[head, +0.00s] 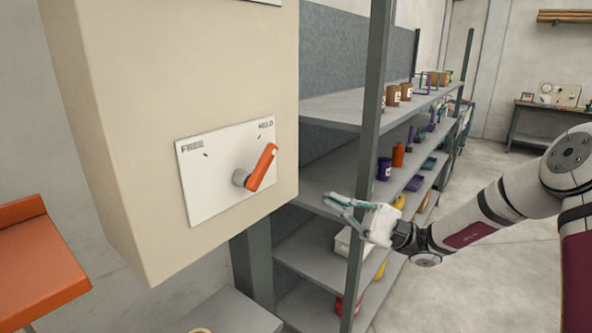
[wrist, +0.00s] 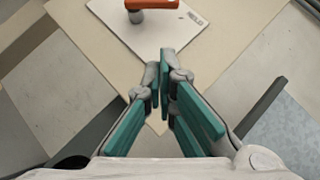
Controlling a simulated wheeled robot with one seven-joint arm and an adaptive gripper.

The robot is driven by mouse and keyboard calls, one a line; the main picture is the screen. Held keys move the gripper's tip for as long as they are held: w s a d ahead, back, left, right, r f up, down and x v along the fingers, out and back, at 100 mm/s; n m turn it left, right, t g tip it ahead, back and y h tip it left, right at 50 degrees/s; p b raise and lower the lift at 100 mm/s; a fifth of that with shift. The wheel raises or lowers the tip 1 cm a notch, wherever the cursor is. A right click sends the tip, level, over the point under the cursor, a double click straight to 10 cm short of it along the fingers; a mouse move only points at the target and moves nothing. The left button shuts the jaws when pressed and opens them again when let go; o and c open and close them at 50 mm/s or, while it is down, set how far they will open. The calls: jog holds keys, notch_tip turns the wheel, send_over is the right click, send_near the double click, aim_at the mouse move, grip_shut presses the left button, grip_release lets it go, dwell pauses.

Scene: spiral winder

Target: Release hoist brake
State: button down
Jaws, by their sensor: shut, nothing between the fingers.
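An orange brake lever (head: 262,168) on a grey hub stands out from a white plate (head: 215,185) on the beige cabinet (head: 190,75). The plate reads FREE at its upper left and HELD at its upper right. The lever points up and right, toward HELD. My gripper (head: 328,200) is shut and empty, to the right of the lever and a little lower, apart from it. In the wrist view the lever (wrist: 150,4) shows at the top edge, cut off, beyond my closed fingertips (wrist: 163,62). The plate (wrist: 125,38) shows there too.
A grey metal shelf rack (head: 330,105) with several jars and bins stands right behind my gripper, with an upright post (head: 370,110) close to it. An orange surface (head: 35,265) is at the lower left. Open floor (head: 490,240) lies to the right.

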aim_at(262, 167)
jog(key=shift+w+d, duration=0.15)
jog(key=shift+d, duration=0.1)
jog(key=s+r+p+x, duration=0.1)
jog(key=s+p+x, duration=0.1)
jog(key=x, duration=1.1)
jog(key=shift+d+r+p, duration=0.3)
jog(key=shift+d+p, duration=0.15)
jog(key=shift+p, duration=0.45)
